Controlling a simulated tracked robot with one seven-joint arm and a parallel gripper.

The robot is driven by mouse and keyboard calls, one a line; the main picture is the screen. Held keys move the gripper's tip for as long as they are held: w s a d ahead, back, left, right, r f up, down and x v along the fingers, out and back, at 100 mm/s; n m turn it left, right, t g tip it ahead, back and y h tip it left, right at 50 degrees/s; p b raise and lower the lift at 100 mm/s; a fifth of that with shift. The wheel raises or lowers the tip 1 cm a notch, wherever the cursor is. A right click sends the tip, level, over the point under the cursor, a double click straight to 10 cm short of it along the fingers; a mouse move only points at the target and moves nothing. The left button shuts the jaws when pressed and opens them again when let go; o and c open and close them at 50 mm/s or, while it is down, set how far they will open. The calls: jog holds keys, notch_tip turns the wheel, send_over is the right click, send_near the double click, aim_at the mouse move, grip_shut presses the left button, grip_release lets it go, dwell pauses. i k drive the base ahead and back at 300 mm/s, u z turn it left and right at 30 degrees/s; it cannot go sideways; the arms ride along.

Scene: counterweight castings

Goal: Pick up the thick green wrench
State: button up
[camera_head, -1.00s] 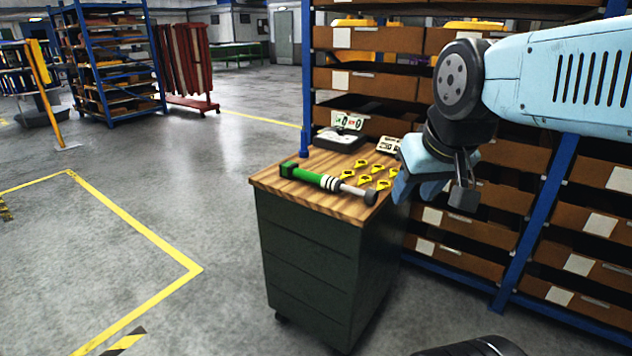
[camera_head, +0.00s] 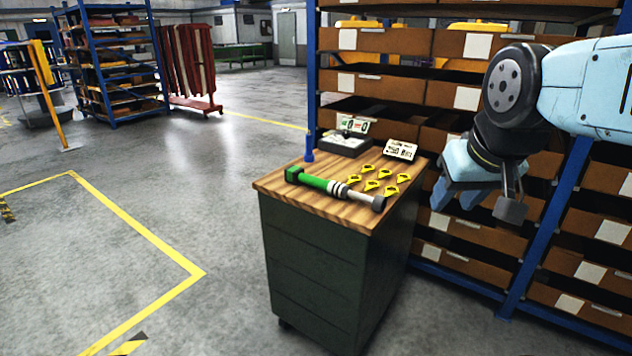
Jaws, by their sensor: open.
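The thick green wrench (camera_head: 332,188) lies on the wooden top of a dark cabinet (camera_head: 340,214). Its green end points to the back left, and its grey shaft and dark tip reach toward the front right edge. My gripper (camera_head: 478,207) hangs to the right of the cabinet, apart from the wrench, at about the height of the cabinet top in the picture. It is open, and nothing shows between its fingers.
Several yellow ring-shaped pieces (camera_head: 372,186) lie just behind the wrench. A dark open case (camera_head: 345,142) and a small white-faced sign (camera_head: 401,150) stand at the back of the top. A blue rack with brown bins (camera_head: 390,85) stands close behind.

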aim_at(295, 175)
jog(key=i, duration=0.95)
